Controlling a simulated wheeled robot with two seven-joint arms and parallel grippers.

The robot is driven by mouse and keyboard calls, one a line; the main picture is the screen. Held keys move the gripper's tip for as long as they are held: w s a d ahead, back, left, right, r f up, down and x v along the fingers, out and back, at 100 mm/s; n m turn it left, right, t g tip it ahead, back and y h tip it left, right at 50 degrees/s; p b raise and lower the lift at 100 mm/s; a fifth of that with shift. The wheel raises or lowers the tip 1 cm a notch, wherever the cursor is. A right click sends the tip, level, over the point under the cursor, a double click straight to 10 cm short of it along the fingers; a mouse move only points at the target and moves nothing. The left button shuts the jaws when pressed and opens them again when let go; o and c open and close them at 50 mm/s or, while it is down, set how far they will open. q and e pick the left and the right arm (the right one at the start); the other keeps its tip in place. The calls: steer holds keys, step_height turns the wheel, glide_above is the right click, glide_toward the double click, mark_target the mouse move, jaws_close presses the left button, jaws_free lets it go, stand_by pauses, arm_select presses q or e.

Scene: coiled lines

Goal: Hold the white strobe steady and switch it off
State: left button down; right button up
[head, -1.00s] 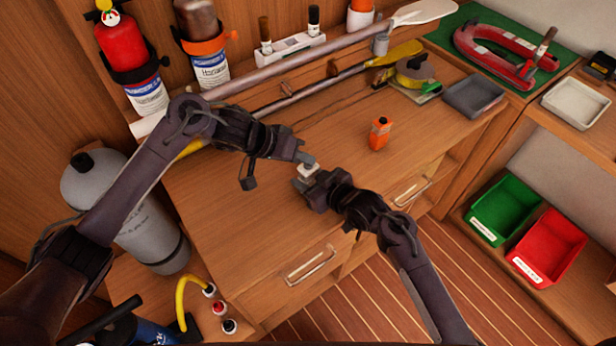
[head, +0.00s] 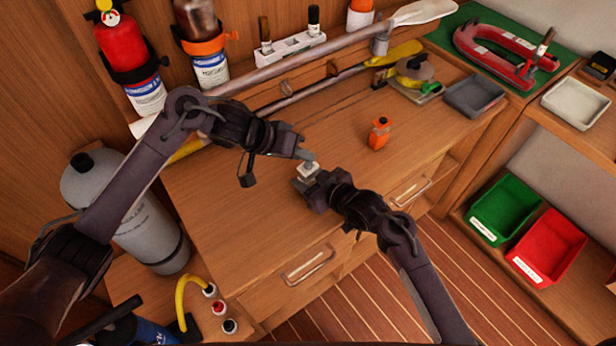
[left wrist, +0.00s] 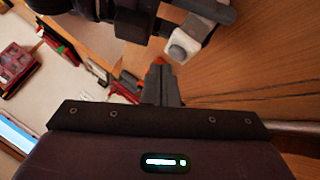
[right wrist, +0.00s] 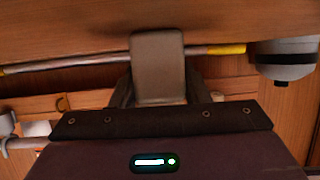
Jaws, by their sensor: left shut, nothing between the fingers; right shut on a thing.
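The white strobe (head: 309,169) is held above the desk in my right gripper (head: 306,182). In the left wrist view the strobe (left wrist: 186,46) shows a grey round part on its near face, with my right gripper's fingers behind it. In the right wrist view a shaded grey-brown block (right wrist: 158,68) stands between the right fingers. My left gripper (head: 309,157) is shut and empty, its tips close by the strobe. In the left wrist view its fingers (left wrist: 160,80) appear just beside the strobe; whether they touch it I cannot tell.
An orange device (head: 379,134) stands on the wooden desk (head: 240,215) right of the grippers. Paddles (head: 300,58) lie along the back. A grey tray (head: 474,97) is at the far right. Green (head: 505,210) and red (head: 546,247) bins sit lower right. The desk's front is bare.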

mark_target(304, 168)
arm_select(q)
step_height(304, 168, up, 6)
stand_by(0.5)
arm_select(e)
steer(key=o, duration=1.1)
